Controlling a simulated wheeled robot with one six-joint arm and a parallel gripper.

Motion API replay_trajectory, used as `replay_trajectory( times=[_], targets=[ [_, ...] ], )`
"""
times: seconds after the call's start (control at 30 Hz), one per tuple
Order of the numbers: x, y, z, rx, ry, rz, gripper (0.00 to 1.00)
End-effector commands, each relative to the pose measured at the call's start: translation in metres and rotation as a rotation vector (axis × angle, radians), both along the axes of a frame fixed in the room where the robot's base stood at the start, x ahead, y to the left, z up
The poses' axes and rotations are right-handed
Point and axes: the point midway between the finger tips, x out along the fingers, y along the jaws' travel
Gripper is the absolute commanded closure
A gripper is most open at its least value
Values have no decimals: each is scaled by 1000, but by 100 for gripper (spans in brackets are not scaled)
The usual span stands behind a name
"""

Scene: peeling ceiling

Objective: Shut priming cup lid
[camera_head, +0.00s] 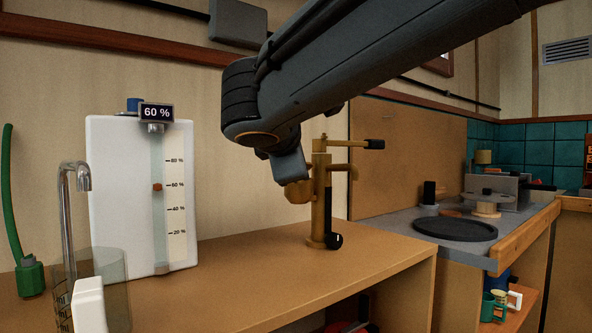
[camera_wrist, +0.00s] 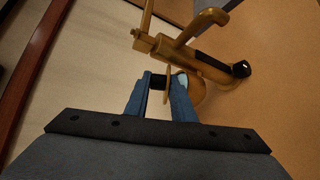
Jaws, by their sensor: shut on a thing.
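The brass hand pump (camera_head: 320,200) stands upright on the wooden counter, and its upper part shows in the wrist view (camera_wrist: 190,55). Its rounded priming cup (camera_head: 298,193) sticks out on the left side, directly below my gripper (camera_head: 287,168). In the wrist view, my gripper's blue fingers (camera_wrist: 165,92) are shut on the dark knob of the priming cup lid (camera_wrist: 167,85), a thin brass plate seen nearly edge-on. The cup (camera_wrist: 197,92) is partly hidden behind the right finger. A pale patch shows beside the lid. I cannot tell how far the lid stands from the cup's rim.
A white tank with a gauge (camera_head: 140,200) and a "60 %" display (camera_head: 156,112) stands at the left. A clear beaker (camera_head: 110,280) sits under a metal tap (camera_head: 75,180). The counter (camera_head: 250,262) between tank and pump is clear. A black round plate (camera_head: 455,229) lies at the right.

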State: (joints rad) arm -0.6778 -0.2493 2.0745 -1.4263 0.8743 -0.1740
Motion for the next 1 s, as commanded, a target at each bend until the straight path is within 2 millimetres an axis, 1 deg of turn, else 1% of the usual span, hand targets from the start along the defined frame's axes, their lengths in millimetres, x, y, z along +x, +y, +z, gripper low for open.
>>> replay_trajectory(
  times=[0.03,0.5,0.53,0.9,1.0],
  targets=[
    [0,0,4,4,-11,2,100],
    [0,0,4,7,-14,1,100],
    [0,0,4,7,-14,1,76],
    [0,0,1,5,-8,0,76],
    [-4,1,2,4,-9,1,76]
  ],
)
